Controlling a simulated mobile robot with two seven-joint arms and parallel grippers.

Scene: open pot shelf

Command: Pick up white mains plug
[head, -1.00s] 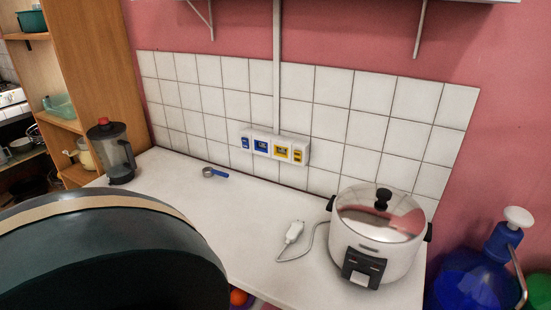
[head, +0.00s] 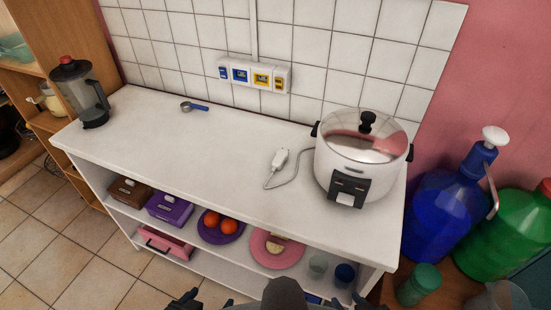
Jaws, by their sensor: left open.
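The white mains plug (head: 281,158) lies on the white counter (head: 190,150), left of the rice cooker. A thin cord runs from it in a loop to the cooker. The white rice cooker (head: 333,158) with a shiny lid stands at the counter's right end. My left gripper (head: 186,302) shows only in part at the bottom edge, open, well below and apart from the plug. My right gripper (head: 358,303) also barely shows at the bottom edge; its jaws are cut off.
A socket strip (head: 254,76) is on the tiled wall. A blender (head: 80,93) and a blue-handled scoop (head: 194,106) stand left. The shelf below holds boxes, a purple plate (head: 240,238), a pink plate (head: 290,262) and cups. Large bottles (head: 443,210) stand right. The counter's middle is clear.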

